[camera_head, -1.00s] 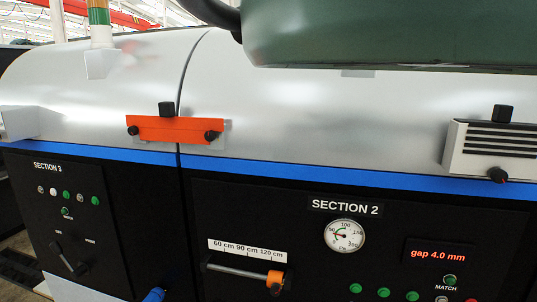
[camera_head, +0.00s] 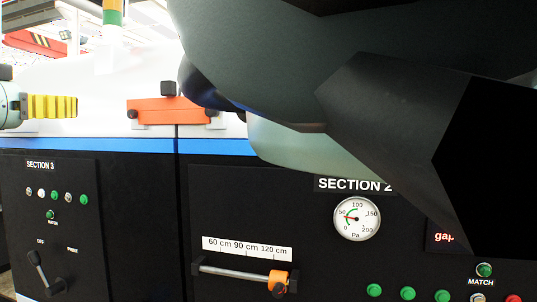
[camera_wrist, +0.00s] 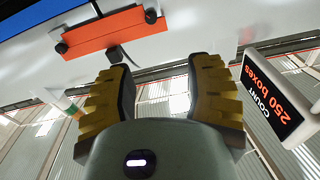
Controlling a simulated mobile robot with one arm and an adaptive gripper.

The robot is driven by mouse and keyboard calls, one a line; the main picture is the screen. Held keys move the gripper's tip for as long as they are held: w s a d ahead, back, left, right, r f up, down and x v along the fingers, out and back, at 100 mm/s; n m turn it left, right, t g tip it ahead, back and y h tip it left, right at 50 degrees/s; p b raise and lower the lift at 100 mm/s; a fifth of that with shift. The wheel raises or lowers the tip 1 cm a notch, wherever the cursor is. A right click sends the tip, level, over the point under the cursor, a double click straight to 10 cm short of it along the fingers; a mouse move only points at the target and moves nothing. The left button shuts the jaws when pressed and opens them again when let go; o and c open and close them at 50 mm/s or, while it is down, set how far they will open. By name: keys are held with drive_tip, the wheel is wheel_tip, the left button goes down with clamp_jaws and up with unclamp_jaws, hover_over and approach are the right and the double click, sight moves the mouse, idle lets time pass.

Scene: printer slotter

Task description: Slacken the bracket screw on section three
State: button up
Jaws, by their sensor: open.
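An orange bracket (camera_head: 165,111) spans the seam beside section three. It has a black screw knob (camera_head: 132,114) at its left end, another at its right end (camera_head: 211,113), and a black block (camera_head: 168,88) on top. In the wrist view the bracket (camera_wrist: 108,34) appears upside down with both end knobs, beyond the fingertips. My gripper (camera_head: 76,106), with ribbed yellow fingers, is left of the bracket in the head view, apart from it. In the wrist view my gripper (camera_wrist: 161,62) is open, with nothing between its fingers.
The section 3 panel (camera_head: 62,225) has several buttons and a lever (camera_head: 42,272). A scale rod with an orange slider (camera_head: 278,282) and a gauge (camera_head: 357,218) are on section 2. A count display (camera_wrist: 273,97) is at right in the wrist view. My arm covers the upper right.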

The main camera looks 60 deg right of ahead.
drive_tip(key=p, duration=0.8)
approach(130, 114)
drive_tip(key=shift+m, duration=0.3)
drive_tip(key=x, duration=0.8)
drive_tip(key=shift+r, duration=0.25)
drive_tip(key=shift+w+d+f+p, duration=0.15)
drive_tip(key=shift+w+d+p, duration=0.1)
drive_tip(key=shift+d+p, duration=0.35)
drive_tip(key=shift+o, duration=0.5)
drive_tip(key=shift+d, duration=0.1)
clamp_jaws()
